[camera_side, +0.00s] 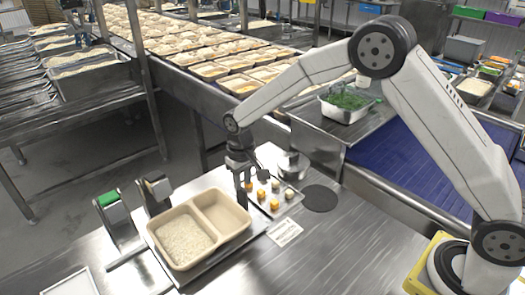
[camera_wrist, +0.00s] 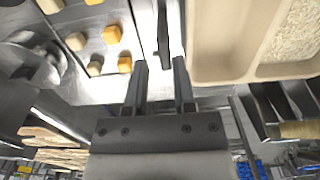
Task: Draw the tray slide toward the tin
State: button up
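A beige two-compartment tray (camera_side: 196,202) sits on a flat metal plate (camera_side: 215,262), which looks like the tray slide. Rice fills its near left compartment; the other is empty. The tray also shows at upper right in the wrist view (camera_wrist: 222,72). A small shiny metal vessel (camera_side: 293,165), probably the tin, stands beyond the tray to the right. My gripper (camera_side: 243,190) points down beside the tray's right edge. In the wrist view its two fingers (camera_wrist: 160,65) are apart. A dark upright bar (camera_wrist: 163,35), perhaps a handle, shows between and beyond the fingertips; I cannot tell whether they touch it.
A metal sheet (camera_side: 291,205) with several yellow and pale cubes lies right of my gripper. A dark round pad (camera_side: 320,198) and a printed label (camera_side: 284,232) are nearby. Two upright stands, one green-topped (camera_side: 108,198), are left of the tray. The front of the table is clear.

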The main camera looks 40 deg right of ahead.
jog(key=shift+r, duration=1.55)
jog(key=s+d+r+t, duration=0.1)
jog(key=s+d, duration=0.4)
jog(key=s, duration=0.6)
jog(key=s+d+r+t, duration=0.1)
jog(key=s+d, duration=0.3)
jog(key=s, duration=0.7)
jog(key=shift+s+d+t, duration=0.2)
jog(key=shift+d+t, duration=0.1)
jog(key=shift+d, duration=0.05)
